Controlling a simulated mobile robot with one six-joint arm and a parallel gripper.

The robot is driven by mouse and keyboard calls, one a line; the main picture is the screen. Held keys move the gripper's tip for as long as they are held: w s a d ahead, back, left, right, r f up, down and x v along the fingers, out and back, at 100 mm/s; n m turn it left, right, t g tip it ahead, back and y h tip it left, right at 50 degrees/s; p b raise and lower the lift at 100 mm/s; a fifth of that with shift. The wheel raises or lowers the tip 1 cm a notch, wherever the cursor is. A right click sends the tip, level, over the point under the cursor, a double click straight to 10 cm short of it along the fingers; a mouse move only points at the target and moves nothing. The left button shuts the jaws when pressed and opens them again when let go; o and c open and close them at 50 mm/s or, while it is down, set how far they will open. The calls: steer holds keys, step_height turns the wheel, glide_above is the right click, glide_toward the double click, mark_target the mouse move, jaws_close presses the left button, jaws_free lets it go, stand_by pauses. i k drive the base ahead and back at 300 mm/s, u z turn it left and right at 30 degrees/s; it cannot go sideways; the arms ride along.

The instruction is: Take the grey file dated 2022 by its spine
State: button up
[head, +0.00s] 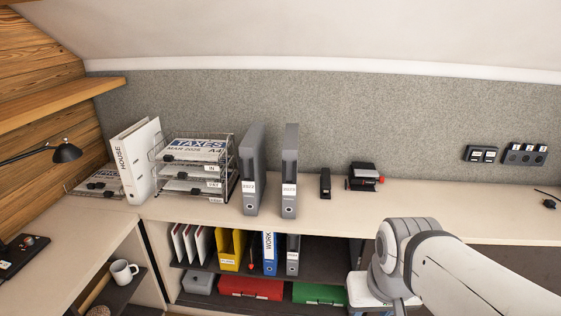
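Two grey files stand upright on the desk against the felt panel, spines facing me. The left grey file (250,170) is beside the wire tray rack, and the right grey file (289,172) stands a short gap to its right. Each has a white spine label with a year too small to read surely, and a finger hole below it. A third grey file (293,255) stands on the shelf under the desk, right of the blue one. My arm comes in at the lower right, well right of the files. My gripper does not show.
The wire tray rack (232,170) and white HOUSE binder (137,160) stand left of the files. A black stapler (325,183) and a black-and-red punch (364,177) are to the right.

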mark_target(251, 159)
steer(key=u, duration=0.05)
steer(key=i, duration=1)
steer(key=z, duration=0.05)
